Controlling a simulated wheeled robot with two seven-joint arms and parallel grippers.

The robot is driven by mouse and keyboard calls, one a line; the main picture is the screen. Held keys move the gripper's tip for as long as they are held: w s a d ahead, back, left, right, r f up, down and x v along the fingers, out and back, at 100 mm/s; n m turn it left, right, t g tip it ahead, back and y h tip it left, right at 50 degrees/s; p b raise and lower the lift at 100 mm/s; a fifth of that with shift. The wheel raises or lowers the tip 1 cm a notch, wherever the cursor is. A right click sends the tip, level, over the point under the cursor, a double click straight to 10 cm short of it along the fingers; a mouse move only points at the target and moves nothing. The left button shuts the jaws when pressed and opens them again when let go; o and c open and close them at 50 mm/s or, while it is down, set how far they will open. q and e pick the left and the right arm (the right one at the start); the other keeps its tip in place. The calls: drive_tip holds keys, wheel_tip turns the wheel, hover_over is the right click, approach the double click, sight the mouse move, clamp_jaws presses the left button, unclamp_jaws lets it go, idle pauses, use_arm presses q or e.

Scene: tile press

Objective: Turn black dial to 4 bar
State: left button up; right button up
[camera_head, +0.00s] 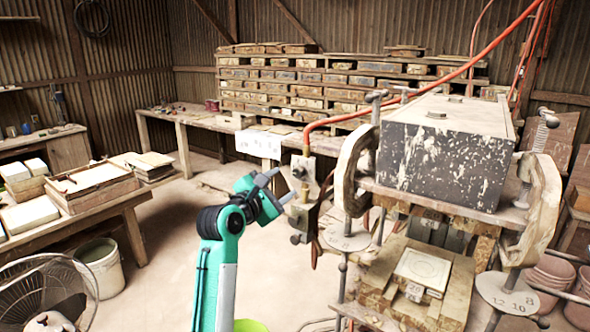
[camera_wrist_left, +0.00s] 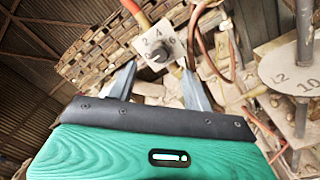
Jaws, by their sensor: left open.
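The black dial (camera_wrist_left: 158,52) sits on a pale square plate (camera_wrist_left: 160,42) marked 2, 4 and 6 in the left wrist view. I cannot tell which number the dial points at. In the head view the pale plate (camera_head: 304,165) is fixed at the left side of the press, under the orange hose. My left gripper (camera_head: 281,186) is open and empty, just left of the plate, with its fingers towards it. In the left wrist view the fingers of this gripper (camera_wrist_left: 160,76) stand apart on both sides below the dial, apparently not touching it. My right gripper is not in view.
The press (camera_head: 445,150), with a dark block on top and a pale tile (camera_head: 421,268) below, fills the right side. An orange hose (camera_head: 400,98) runs down to the plate. A fan (camera_head: 45,290) and bucket (camera_head: 102,267) stand left. The floor between is clear.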

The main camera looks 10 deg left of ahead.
sight(296, 174)
use_arm(q)
drive_tip(key=p+x, duration=0.2)
drive_tip(key=x, duration=0.3)
drive_tip(key=shift+w+r, duration=0.1)
drive_tip(key=shift+w, duration=0.15)
drive_tip(key=shift+x, duration=0.8)
drive_tip(key=shift+f, duration=0.25)
drive_tip(key=c, duration=1)
